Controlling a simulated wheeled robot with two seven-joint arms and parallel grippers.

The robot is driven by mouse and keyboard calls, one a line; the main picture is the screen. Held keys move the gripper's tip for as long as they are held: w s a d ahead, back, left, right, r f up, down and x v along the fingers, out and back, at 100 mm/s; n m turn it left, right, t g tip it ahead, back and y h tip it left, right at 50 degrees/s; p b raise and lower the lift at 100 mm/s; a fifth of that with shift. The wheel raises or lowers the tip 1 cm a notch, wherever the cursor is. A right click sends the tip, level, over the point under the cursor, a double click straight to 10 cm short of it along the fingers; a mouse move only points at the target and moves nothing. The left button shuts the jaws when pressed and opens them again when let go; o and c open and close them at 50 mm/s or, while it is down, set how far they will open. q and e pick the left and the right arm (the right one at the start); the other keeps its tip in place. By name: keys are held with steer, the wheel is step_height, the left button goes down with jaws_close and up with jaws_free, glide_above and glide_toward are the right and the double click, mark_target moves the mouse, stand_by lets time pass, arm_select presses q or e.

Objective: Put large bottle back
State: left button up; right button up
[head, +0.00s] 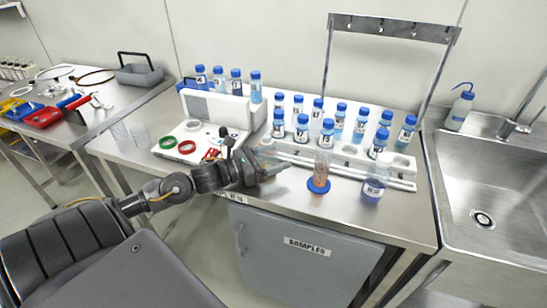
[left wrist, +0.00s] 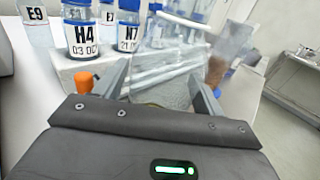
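My left gripper (head: 270,163) is left of the large bottle, in front of the rack and apart from the bottle. My right gripper is not in view.
A clear cylinder with orange liquid on a blue base (head: 320,172) stands between my left gripper and the large bottle. White rods (head: 345,172) lie before the rack. A metal frame (head: 395,28) rises behind. A sink (head: 490,190) is at right.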

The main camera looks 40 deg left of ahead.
arm_select(q)
steer(key=shift+r, duration=0.25)
steer(key=v, duration=0.5)
steer(key=b+v, duration=0.1)
steer(key=v, duration=0.4)
steer(key=shift+s+a+f, duration=0.1)
steer(key=shift+s+f, duration=0.05)
steer(key=shift+f, duration=0.05)
steer(key=shift+v, duration=0.8)
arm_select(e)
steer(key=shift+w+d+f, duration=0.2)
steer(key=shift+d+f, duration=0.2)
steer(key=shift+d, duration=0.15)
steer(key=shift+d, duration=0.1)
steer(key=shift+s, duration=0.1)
